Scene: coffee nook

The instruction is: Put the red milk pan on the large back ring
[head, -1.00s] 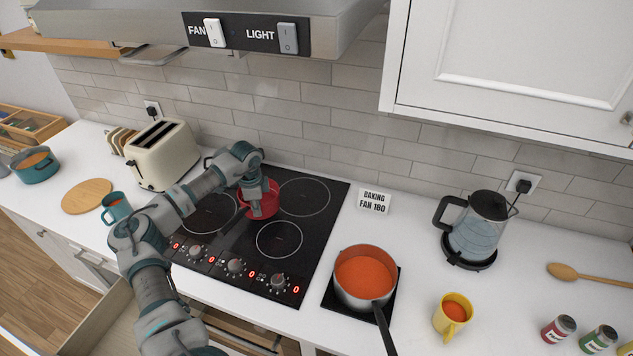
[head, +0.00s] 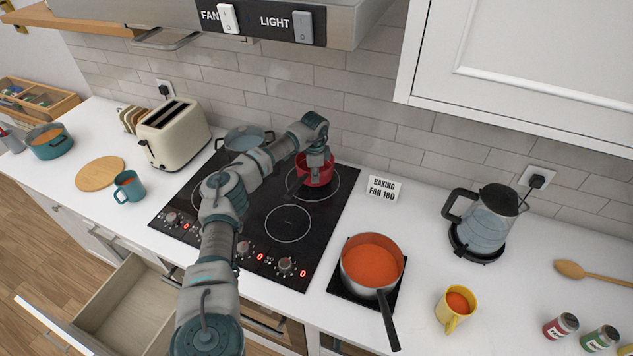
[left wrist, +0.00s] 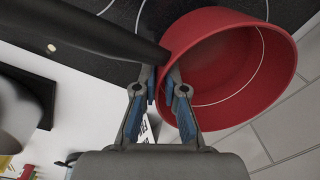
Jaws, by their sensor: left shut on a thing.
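The red milk pan (head: 316,173) is over the large back ring (head: 338,187) on the right of the black hob. I cannot tell whether it touches the glass or hangs just above it. My left gripper (head: 318,157) is at the pan's rim. In the left wrist view, the left gripper's fingers (left wrist: 168,93) are shut on the wall of the red pan (left wrist: 275,68), near its dark handle (left wrist: 90,32). Part of the ring is hidden by the pan and gripper. My right gripper is not in view.
A grey pot (head: 262,135) stands at the hob's back left. The front right ring (head: 287,224) is bare. A saucepan of orange soup (head: 372,262) sits right of the hob. A cream toaster (head: 172,135) stands left. The tiled wall and hood are close behind and above. A drawer (head: 118,302) is open below.

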